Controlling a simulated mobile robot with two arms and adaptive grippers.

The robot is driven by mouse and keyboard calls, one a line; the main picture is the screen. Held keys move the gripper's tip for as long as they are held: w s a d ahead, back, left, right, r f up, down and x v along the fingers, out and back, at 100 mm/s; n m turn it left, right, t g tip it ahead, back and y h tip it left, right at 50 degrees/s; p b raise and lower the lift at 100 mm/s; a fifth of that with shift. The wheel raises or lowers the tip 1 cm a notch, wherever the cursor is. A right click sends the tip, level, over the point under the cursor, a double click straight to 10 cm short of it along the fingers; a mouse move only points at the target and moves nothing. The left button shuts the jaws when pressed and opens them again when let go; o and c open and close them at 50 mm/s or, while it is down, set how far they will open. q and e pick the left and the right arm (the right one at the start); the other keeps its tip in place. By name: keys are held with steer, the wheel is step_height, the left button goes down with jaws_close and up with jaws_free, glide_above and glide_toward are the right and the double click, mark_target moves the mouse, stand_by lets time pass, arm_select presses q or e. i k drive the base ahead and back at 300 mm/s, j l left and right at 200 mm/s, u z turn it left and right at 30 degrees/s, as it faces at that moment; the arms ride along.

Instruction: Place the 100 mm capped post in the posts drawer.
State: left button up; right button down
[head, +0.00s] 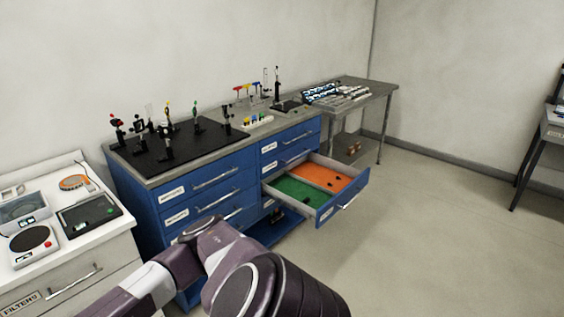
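A blue-fronted drawer (343,200) stands pulled out of the right side of the cabinet. It has a green section (299,192) and an orange section (320,175), with a few small dark items inside. Its label is too small to read, so I cannot tell whether it is the posts drawer. Several dark upright posts and mounts stand on the black board (190,153), and a taller dark post (277,84) stands farther back. I cannot tell which, if any, is the 100 mm capped post. My arm crosses the bottom foreground, but neither gripper can be made out.
The blue cabinet (160,198) has several closed drawers. Lower down, another blue drawer or shelf (278,248) sticks out, partly behind my arm. A white counter (104,243) with instruments is at left, and a grey side table (372,86) is behind.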

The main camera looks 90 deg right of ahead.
mark_target(303, 196)
steer(key=l+z, duration=0.25)
steer(key=l, duration=0.2)
steer(key=l+z, duration=0.2)
steer(key=l, duration=0.25)
steer(key=l+z, duration=0.25)
steer(key=l, duration=0.15)
steer(key=i+l+z, duration=0.2)
steer(key=l, duration=0.2)
steer(key=l+z, duration=0.25)
steer(key=l, duration=0.2)
steer(key=i+l+z, duration=0.2)
steer(key=l, duration=0.15)
steer(key=i+l, duration=0.15)
steer(key=l, duration=0.2)
steer(key=i+l, duration=0.15)
steer(key=l, duration=0.2)
steer(key=i+l, duration=0.15)
steer(key=l, duration=0.2)
steer(key=i+l, duration=0.15)
steer(key=l, duration=0.15)
